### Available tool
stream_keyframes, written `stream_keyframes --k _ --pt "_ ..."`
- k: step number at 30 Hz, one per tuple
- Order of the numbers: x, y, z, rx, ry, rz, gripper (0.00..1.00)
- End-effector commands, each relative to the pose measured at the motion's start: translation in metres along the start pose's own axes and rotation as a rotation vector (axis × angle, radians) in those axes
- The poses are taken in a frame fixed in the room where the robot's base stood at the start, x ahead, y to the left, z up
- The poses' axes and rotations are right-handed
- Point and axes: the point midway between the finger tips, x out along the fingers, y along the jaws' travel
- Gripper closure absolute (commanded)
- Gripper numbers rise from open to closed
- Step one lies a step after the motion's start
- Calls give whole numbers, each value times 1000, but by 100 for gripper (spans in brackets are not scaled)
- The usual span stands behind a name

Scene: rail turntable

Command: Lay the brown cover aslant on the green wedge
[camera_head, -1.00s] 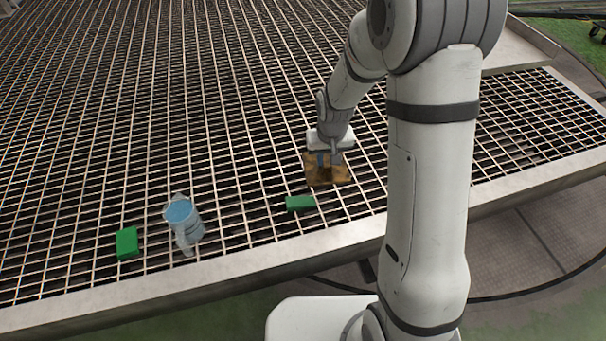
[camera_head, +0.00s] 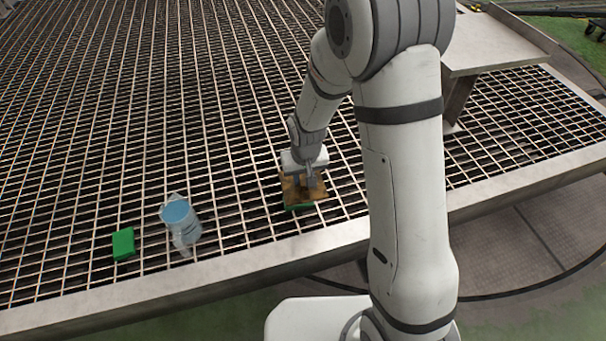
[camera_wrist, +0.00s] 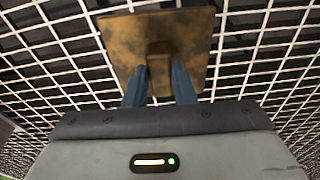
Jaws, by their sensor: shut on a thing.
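The brown cover (camera_head: 318,189) is a flat square plate with a small block handle, seen from behind in the wrist view (camera_wrist: 195,38). My gripper (camera_head: 305,178) is shut on that handle, its two blue fingers on either side of it in the wrist view (camera_wrist: 159,82). A green block (camera_head: 299,207) shows just under the near edge of the cover; most of it is hidden. Whether the cover touches it I cannot tell. Another green block (camera_head: 124,243) lies at the left on the grating. Which of them is the wedge is not clear from their shapes.
A clear jug with a blue top (camera_head: 180,222) stands between the left green block and my gripper. The metal grating (camera_head: 130,110) is open and clear behind. A raised metal rim (camera_head: 150,288) runs along the front. A metal stand (camera_head: 495,45) is at the back right.

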Motion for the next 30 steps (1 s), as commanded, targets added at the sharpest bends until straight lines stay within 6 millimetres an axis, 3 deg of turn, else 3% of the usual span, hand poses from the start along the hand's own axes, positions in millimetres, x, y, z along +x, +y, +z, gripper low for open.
stream_keyframes --k 18,30 --pt "48 -1 7 -1 0 0 100" --pt "54 -1 8 -1 1 0 100"
